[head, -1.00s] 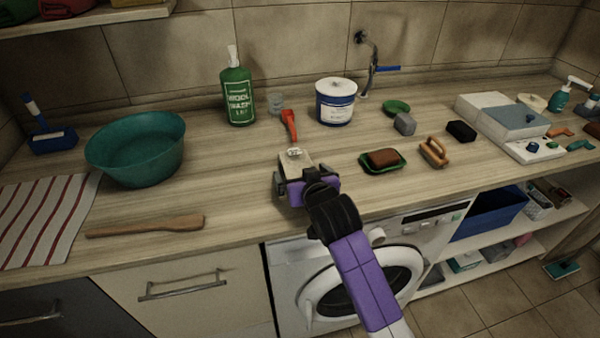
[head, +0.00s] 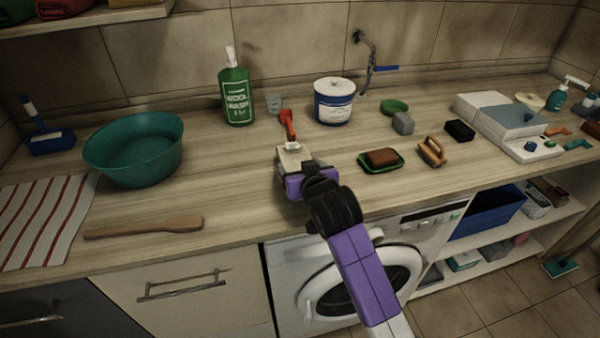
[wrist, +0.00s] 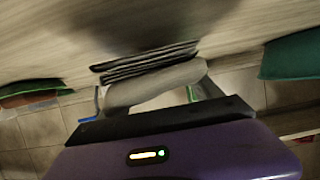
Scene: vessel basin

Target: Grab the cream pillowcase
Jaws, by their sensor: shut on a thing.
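The cream pillowcase (head: 293,157) is a small folded bundle at the counter's front middle, partly hidden behind my gripper (head: 300,172) in the head view. In the wrist view the pillowcase (wrist: 155,86) is a pale rounded fold with dark layered edges beyond it. It lies between the two fingers of my gripper (wrist: 150,95), which is shut on it. The head view does not clearly show whether the pillowcase is touching the counter or just above it.
A red-handled tool (head: 288,124) lies just behind the pillowcase. A teal basin (head: 135,150) and wooden paddle (head: 150,228) are to the left. A soap dish (head: 380,161) and brush (head: 432,152) are to the right.

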